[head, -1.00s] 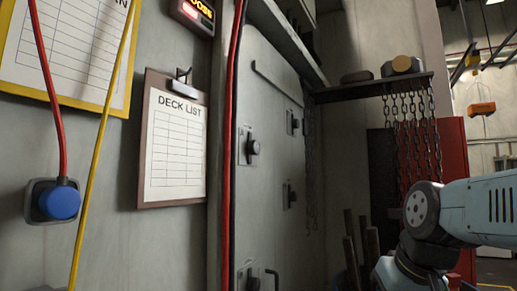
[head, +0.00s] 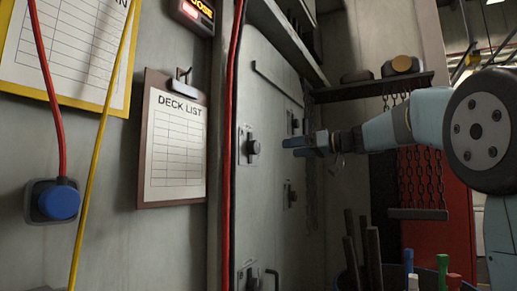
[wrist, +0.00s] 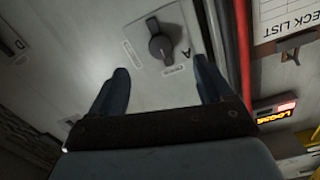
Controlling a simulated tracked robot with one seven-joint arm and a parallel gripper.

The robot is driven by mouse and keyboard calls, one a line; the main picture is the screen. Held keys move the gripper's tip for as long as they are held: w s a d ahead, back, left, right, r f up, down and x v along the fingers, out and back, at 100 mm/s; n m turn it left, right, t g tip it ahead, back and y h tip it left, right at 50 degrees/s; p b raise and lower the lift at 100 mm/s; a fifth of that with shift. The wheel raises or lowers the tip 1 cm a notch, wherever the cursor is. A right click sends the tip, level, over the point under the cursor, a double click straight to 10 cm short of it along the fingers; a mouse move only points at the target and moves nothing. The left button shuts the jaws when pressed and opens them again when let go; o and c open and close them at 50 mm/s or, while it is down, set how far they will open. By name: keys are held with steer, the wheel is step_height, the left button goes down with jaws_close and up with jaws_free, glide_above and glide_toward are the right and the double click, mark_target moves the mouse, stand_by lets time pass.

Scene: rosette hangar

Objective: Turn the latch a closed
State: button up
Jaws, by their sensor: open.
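Latch a is a dark turn-knob on a pale square plate on the grey panel door, at the left in the head view (head: 254,147). In the wrist view the knob (wrist: 160,43) sits beside an upside-down letter A, with two small labels too small to read. Its grip bar runs roughly up and down in that view. My gripper (head: 290,147) is open and empty, just right of the knob with its fingers toward it. In the wrist view its two fingers (wrist: 162,82) are spread on either side below the knob, apart from it.
Other latches sit on the panel (head: 252,222), at upper right (head: 294,122), lower right (head: 290,195) and bottom (head: 252,279). A red cable (head: 232,110) runs down left of the panel. A lit sign (head: 198,12) reads LOOSE. A shelf with chains (head: 405,150) stands right.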

mark_target(258, 147)
steer(key=shift+n, duration=0.3)
steer(key=x, duration=0.4)
steer(key=r+x, duration=0.1)
steer(key=x, duration=0.4)
steer(key=w+r+x, duration=0.1)
steer(key=x, duration=0.4)
steer(key=shift+d, duration=0.15)
steer(key=shift+r, duration=0.1)
steer(key=c, duration=1)
